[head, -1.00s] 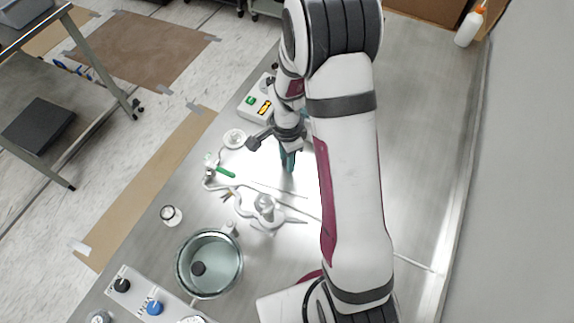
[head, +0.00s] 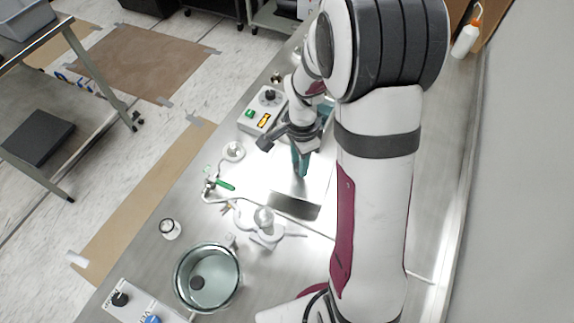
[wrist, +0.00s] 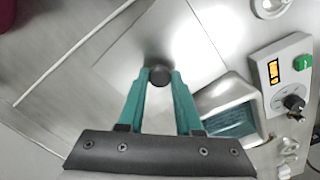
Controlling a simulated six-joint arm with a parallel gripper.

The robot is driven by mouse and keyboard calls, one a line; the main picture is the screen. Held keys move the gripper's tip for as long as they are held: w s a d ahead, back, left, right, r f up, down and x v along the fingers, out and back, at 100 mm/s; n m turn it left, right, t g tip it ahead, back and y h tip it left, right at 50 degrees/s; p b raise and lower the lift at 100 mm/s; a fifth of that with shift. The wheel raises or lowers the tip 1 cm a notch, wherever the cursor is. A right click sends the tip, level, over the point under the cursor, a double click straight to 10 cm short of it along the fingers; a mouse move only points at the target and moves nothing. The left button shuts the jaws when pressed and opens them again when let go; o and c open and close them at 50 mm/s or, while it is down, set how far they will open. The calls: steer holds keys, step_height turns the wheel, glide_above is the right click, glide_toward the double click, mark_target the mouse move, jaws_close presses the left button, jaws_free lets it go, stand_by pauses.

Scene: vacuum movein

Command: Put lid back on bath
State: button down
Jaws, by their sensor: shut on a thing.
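My gripper (wrist: 159,78) is shut on the round black knob (wrist: 159,75) of a shiny metal lid (wrist: 125,75). Its teal fingertips sit on both sides of the knob. The bath (wrist: 252,92) is an open metal basin holding water, right of the fingers in the wrist view, beside its control box (wrist: 284,75). The lid is beside the basin, not over it. In the head view my gripper (head: 301,168) points down; a grey panel (head: 293,206) below it looks like part of the lid. The basin is mostly hidden by my arm there.
The control box (head: 262,112) stands beyond the gripper. Nearer are white glassware (head: 264,218), a green-handled piece (head: 225,185), a small bottle (head: 170,229) and a round glass vessel (head: 208,278). A wash bottle (head: 466,40) stands at the back right.

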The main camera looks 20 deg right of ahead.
steer(key=s+d+r, duration=0.5)
steer(key=d, duration=0.2)
steer(key=w+d+r+m, duration=0.9)
steer(key=w+r+m, duration=0.25)
steer(key=m, duration=0.75)
steer(key=w+a+f, duration=0.7)
steer(key=w+f, duration=0.2)
steer(key=f, duration=0.2)
steer(key=shift+a+f+m, duration=0.25)
steer(key=shift+f+m, duration=0.05)
